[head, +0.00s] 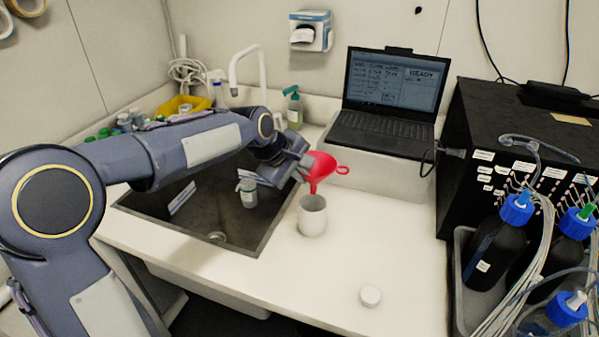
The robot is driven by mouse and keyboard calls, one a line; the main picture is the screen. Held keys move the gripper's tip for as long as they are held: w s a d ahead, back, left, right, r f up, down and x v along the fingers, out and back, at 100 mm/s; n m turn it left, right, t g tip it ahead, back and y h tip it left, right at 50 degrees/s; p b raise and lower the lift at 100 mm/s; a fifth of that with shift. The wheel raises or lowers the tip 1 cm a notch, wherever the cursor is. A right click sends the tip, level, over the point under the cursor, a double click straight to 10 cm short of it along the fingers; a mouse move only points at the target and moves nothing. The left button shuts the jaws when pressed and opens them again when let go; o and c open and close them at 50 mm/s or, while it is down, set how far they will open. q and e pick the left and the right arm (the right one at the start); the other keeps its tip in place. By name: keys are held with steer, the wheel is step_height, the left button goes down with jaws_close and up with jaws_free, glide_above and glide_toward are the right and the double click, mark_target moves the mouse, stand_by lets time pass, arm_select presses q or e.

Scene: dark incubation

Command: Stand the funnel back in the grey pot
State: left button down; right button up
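The red funnel (321,165) is held above the pot in the head view, with its wide cone up and its stem pointing down. A ring-shaped tab sticks out on its right side. My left gripper (303,173) is shut on the funnel at its left side; its fingertips are partly hidden. The grey pot (312,219) stands upright on the white counter, right of the sink. The stem's lower end is close to the pot's mouth; I cannot tell whether it is inside the rim. My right gripper is not in view.
A dark sink (220,238) lies left of the pot, with a small bottle (248,193) in it. A laptop (392,95) stands behind. Dark bottles (498,245) in a tray stand at right. The counter right of the pot is clear.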

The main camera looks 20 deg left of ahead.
arm_select(q)
step_height(320, 180, down, 8)
steer(key=b, duration=0.5)
steer(key=shift+f+b, duration=0.15)
steer(key=shift+b, duration=0.2)
stand_by(0.4)
steer(key=c, duration=1.6)
jaws_free()
steer(key=shift+o, duration=0.4)
steer(key=o, duration=0.4)
steer(key=shift+c, duration=0.2)
steer(key=shift+r+p, duration=3.3)
steer(key=shift+r, duration=0.5)
